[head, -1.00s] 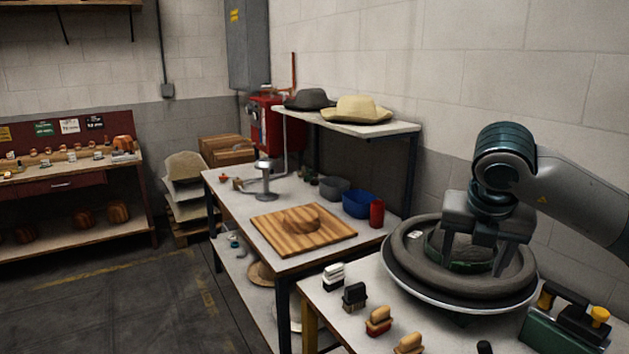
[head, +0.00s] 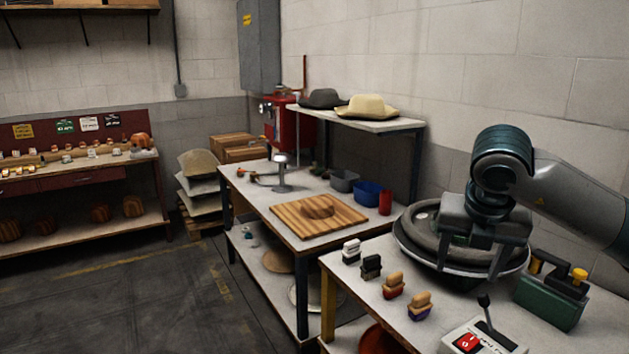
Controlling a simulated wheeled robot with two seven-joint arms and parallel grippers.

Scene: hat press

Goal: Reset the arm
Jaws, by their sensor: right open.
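My right gripper (head: 466,262) hangs at the end of my right arm, which comes in from the right edge. Its two fingers point down and stand apart, with nothing seen between them. It is in front of the round grey press ring (head: 420,236) on the white-topped table and hides part of it. I cannot tell whether the fingers touch the ring. My left gripper is not in view.
Several brushes (head: 393,285) stand left of the ring. A control box (head: 484,340) with a red switch and lever is at the front, a green device (head: 549,302) at the right. A second table holds a wooden board (head: 293,217). Floor at left is clear.

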